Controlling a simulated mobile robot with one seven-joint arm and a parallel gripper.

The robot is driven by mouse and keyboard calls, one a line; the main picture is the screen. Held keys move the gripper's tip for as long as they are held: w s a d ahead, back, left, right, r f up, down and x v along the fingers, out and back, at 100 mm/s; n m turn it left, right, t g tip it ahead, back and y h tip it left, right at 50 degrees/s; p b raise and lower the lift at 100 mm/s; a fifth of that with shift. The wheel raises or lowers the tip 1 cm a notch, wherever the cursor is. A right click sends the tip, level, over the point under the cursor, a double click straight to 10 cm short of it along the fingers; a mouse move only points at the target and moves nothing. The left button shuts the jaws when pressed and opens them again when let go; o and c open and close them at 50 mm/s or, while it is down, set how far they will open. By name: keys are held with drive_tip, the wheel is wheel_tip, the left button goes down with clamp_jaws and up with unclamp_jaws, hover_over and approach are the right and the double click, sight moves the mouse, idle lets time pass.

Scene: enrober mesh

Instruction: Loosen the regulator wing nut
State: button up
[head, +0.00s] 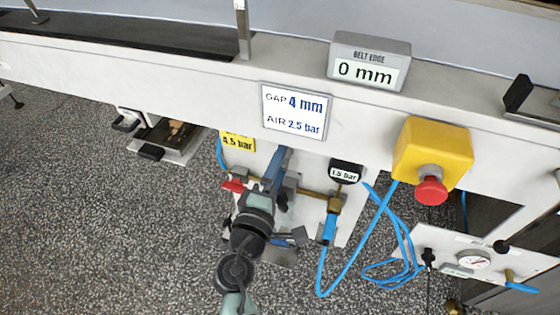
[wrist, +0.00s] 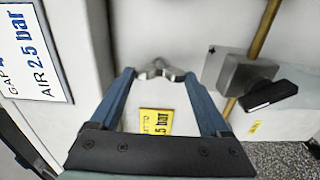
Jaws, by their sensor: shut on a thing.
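The grey metal wing nut (wrist: 158,71) shows in the wrist view against a pale panel, between the tips of my two blue fingers. My gripper (wrist: 162,76) is shut on its wings, one fingertip at each side. In the head view my gripper (head: 281,156) reaches up to the panel under the white sign, and it hides the wing nut there. A yellow pressure label (wrist: 156,122) shows between my fingers in the wrist view. It also shows in the head view (head: 238,142), reading 4.5 bar.
A grey block with a black handle (wrist: 268,95) sits on a brass pipe right of my fingers. The sign (head: 295,112) reads gap 4 mm, air 2.5 bar. A black gauge (head: 345,172) reads 1.5 bar. Blue hoses (head: 352,262) and a red stop button (head: 431,190) lie right.

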idle(0.4)
drive_tip(key=o, duration=1.2)
drive_tip(key=v, duration=1.3)
